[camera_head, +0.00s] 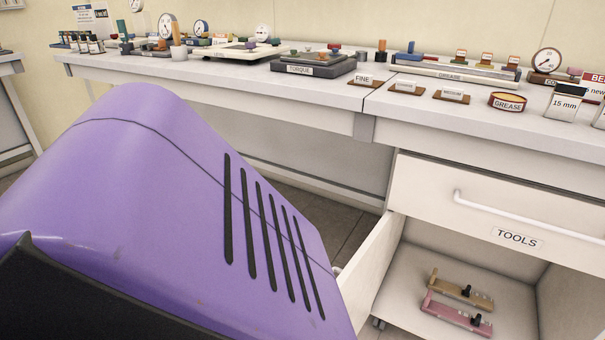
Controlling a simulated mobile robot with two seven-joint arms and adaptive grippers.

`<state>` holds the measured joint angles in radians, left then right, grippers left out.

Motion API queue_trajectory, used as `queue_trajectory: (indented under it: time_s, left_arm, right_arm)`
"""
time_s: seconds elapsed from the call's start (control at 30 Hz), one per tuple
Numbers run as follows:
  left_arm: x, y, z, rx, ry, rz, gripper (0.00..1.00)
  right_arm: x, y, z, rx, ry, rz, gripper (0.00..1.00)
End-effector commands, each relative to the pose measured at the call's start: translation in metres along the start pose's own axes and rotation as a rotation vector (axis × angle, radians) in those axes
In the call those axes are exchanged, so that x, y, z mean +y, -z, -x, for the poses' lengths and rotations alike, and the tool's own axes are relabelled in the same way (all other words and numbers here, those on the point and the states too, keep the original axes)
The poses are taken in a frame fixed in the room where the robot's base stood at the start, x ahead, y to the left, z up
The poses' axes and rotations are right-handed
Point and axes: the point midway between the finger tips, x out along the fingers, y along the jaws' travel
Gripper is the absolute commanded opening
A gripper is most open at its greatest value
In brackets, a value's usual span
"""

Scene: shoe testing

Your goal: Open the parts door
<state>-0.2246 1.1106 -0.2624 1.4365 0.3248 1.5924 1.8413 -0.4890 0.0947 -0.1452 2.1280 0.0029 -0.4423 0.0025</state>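A white cabinet door (371,264) stands open below the tools drawer. It swings out at the left side of the compartment, toward me. Its outer face is turned away, so no parts label shows on it. A small piece of what looks like its handle shows at its outer edge. The open compartment (418,258) holds a tan bar-shaped tool (462,290) and a pink one (455,314), both with black knobs, lying on its floor. Neither of my grippers is in view. The near left foreground is blocked, which hides part of the door's surroundings.
The tools drawer (500,195) with a white bar handle (520,220) is shut above the compartment. The workbench top (340,100) carries gauges, a torque device (313,65), small labelled cards and a grease tin (507,102). Floor shows left of the door.

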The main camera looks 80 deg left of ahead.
Motion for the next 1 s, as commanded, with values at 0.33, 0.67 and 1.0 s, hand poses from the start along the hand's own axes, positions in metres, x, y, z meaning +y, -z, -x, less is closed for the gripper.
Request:
queue_trajectory:
  time_s: [0.33,0.67,1.0]
  left_arm:
    - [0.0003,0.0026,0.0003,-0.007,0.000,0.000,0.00]
    - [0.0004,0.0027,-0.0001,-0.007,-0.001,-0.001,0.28]
    - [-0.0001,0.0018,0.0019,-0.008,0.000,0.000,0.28]
  right_arm:
    - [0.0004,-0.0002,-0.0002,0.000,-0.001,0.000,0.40]
    - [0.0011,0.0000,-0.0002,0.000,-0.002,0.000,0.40]
    - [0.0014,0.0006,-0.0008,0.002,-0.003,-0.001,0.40]
